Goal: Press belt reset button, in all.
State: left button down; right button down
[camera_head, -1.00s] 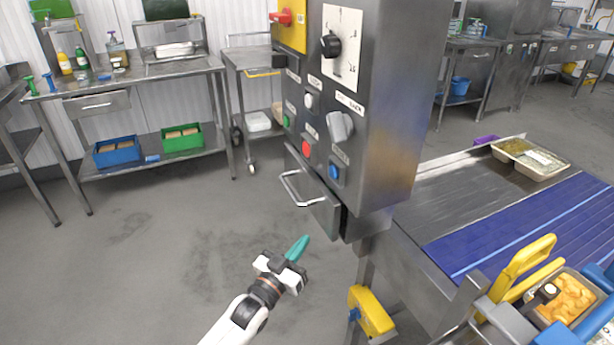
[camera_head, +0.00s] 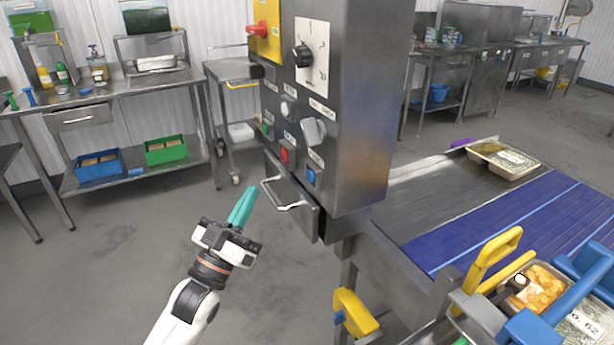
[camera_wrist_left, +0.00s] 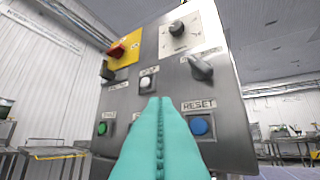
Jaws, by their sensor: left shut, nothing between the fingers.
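The control box (camera_head: 345,120) stands in the middle of the head view. Its blue reset button (camera_head: 312,177) is low on the front, near the box's right edge. In the left wrist view the same blue button (camera_wrist_left: 199,126) sits under a label reading RESET, right of my fingertips. My left gripper (camera_head: 241,207) has teal fingers, shut with nothing between them. It is below and left of the button, apart from it, in front of the box. The fingers (camera_wrist_left: 160,140) point up at the panel and hide part of its lower middle.
A drawer with a bar handle (camera_head: 288,203) juts out under the box, close to my left gripper. Yellow handles (camera_head: 495,258) stand at lower right. Floor at left is clear.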

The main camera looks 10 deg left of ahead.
aim_at(308, 171)
pick_arm(q)
jog(key=shift+d, duration=0.1)
jog(key=w+d+b, duration=0.1)
jog(key=w+d, duration=0.4)
jog(key=d, duration=0.2)
jog(key=shift+b, duration=0.35)
jog(key=shift+d, duration=0.15)
dwell(1.7)
jog(key=shift+w+d, duration=0.2)
jog(key=shift+d, duration=0.05)
jog(key=shift+w+d, duration=0.25)
jog(key=shift+d, duration=0.15)
dwell(0.8)
jog(key=shift+s+a, duration=0.1)
jog(key=shift+a, duration=0.05)
jog(key=shift+s+a+p, duration=0.3)
jog(key=shift+s+a, duration=0.15)
jog(key=shift+a, duration=0.15)
